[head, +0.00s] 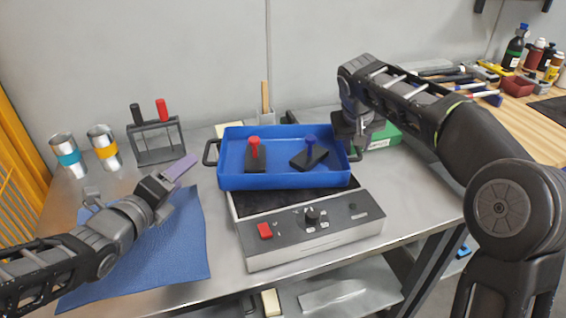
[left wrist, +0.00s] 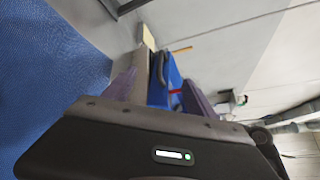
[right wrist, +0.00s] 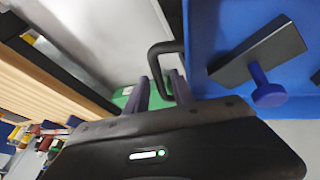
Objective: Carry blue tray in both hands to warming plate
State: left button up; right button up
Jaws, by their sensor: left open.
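The blue tray (head: 285,181) is over the back of the warming plate (head: 310,230); I cannot tell whether it touches it. It holds two black blocks, one with a red knob (head: 254,147), one with a blue knob (head: 309,146). My right gripper (head: 352,140) is at the tray's right handle; in the right wrist view its fingers (right wrist: 164,90) close around the dark handle bar (right wrist: 157,62). My left gripper (head: 183,172) is open and empty, left of the tray's left handle (head: 208,153). That handle (left wrist: 157,68) shows beyond its fingers (left wrist: 158,95) in the left wrist view.
A blue cloth (head: 170,250) lies under my left arm. A green box (head: 385,136) is behind the right gripper. Bottles and tools crowd the wooden bench (head: 530,120) at right.

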jog(key=shift+o, duration=0.9)
jog(key=shift+a, duration=0.15)
jog(key=v, duration=1.2)
jog(key=shift+s+f, duration=0.1)
